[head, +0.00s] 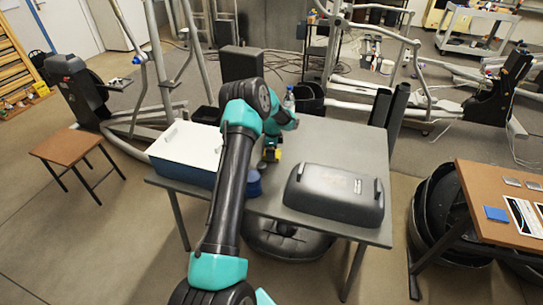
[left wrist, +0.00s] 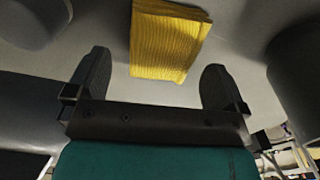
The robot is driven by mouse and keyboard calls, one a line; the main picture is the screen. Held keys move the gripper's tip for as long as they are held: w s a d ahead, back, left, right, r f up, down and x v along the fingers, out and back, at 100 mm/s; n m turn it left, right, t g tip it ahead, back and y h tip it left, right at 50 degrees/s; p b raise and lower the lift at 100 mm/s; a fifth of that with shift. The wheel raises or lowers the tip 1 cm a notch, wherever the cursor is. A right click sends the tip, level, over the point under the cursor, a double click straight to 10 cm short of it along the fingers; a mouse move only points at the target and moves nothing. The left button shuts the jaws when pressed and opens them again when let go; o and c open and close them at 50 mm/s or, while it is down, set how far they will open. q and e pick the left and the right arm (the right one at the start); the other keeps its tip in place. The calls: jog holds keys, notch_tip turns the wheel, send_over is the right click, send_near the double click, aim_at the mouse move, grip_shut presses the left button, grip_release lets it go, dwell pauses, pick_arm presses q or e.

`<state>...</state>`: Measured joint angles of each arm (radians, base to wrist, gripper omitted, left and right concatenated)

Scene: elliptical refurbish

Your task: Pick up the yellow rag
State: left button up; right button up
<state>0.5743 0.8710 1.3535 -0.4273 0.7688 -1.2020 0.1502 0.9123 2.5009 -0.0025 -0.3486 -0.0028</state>
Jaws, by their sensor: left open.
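The yellow rag (left wrist: 168,42) is a folded, ribbed square lying on the grey table, beyond my fingertips in the left wrist view. A small yellow patch of it (head: 277,155) shows in the head view, mostly hidden by my arm and gripper. My left gripper (left wrist: 154,76) is open, its two dark fingers spread wide. The rag lies ahead of the gap between the fingers, and nothing is held. In the head view the left gripper (head: 269,156) is low over the table, beside the rag. My right gripper is in neither view.
A blue-and-white bin (head: 187,150) stands left on the grey table (head: 340,140), with a dark blue round object (head: 253,184) nearer. A large dark plastic cover (head: 334,196) lies at the front right. A clear bottle (head: 289,98) stands at the back. The table's right middle is bare.

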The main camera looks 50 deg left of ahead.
pick_arm(q)
jog(key=shift+f, duration=1.4)
jog(key=shift+c, duration=0.4)
jog(key=c, duration=0.9)
